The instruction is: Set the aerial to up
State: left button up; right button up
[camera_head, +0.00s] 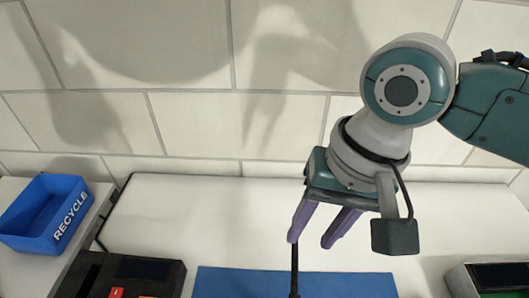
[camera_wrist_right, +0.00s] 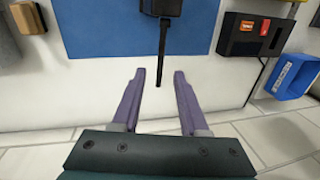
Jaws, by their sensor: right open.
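The aerial is a thin black rod (camera_head: 294,265) that stands up from the bottom edge of the head view. In the right wrist view the aerial (camera_wrist_right: 163,45) runs from a black box (camera_wrist_right: 160,7) over the blue mat, and its tip shows between my fingertips. My right gripper (camera_head: 310,241) has purple fingers, open and pointing down towards the aerial's upper part. The same gripper (camera_wrist_right: 160,73) shows open in the wrist view. I cannot tell whether either finger touches the rod. The aerial's base is out of the head view. My left gripper is not in view.
A blue mat (camera_head: 230,284) lies on the white surface (camera_head: 200,215). A blue recycle bin (camera_head: 40,215) stands at the left, near a black device (camera_head: 150,272) with a red part. Another device (camera_head: 490,282) is at the lower right. A tiled wall (camera_head: 190,120) rises behind.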

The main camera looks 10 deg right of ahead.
aim_at(296, 257)
jog(key=f, duration=0.2)
jog(key=a+f+b, duration=0.1)
jog(key=f, duration=0.2)
jog(key=shift+w+f, duration=0.15)
jog(key=shift+f, duration=0.15)
grip_shut()
dwell(1.1)
